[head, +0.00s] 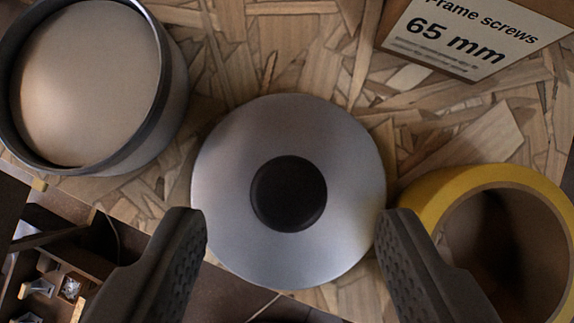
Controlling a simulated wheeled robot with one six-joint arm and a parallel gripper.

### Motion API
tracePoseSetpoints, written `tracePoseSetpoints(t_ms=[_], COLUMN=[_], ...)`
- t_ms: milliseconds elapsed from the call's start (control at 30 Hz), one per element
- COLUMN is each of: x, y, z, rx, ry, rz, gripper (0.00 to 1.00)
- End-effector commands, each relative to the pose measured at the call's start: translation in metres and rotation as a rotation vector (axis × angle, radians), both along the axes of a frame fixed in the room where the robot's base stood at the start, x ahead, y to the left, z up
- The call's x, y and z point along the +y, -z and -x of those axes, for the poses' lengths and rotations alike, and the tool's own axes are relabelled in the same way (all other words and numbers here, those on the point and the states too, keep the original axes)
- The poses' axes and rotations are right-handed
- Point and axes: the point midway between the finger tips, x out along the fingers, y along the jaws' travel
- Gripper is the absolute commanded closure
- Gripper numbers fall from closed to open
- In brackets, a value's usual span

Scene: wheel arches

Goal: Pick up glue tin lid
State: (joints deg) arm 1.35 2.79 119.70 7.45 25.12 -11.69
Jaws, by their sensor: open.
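The glue tin lid (228,187) is a round grey metal disc with a dark round knob (288,194) at its middle. It lies in the centre of the head view on the wood-chip board. My gripper (290,222) is open, with one dark ridged finger on each side of the lid's lower half. The finger tips overlap or come close to the lid's left and right edges in the picture; I cannot tell whether they touch it. An open tin (150,130) with a beige filling stands at the upper left.
A yellow tape roll (430,190) lies close to the right finger. A box labelled "Frame screws 65 mm" (470,35) is at the upper right. The wood-chip board (290,65) is clear above the lid. The board's edge shows at the lower left, with brown compartments below.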

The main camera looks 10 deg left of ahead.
Motion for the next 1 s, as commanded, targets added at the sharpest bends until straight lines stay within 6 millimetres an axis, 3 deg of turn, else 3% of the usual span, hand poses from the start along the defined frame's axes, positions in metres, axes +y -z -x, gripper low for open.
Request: tracePoseSetpoints(t_ms=[200, 500, 733, 1000], x=[0.002, 0.002, 0.002, 0.002], y=[0.027, 0.032, 0.032, 0.031], z=[-0.013, -0.016, -0.016, -0.016], rx=[0.003, 0.0, 0.0, 0.0], ry=[0.0, 0.0, 0.0, 0.0], rz=[-0.001, 0.0, 0.0, 0.0], gripper=[0.45, 0.45, 0.9, 0.93])
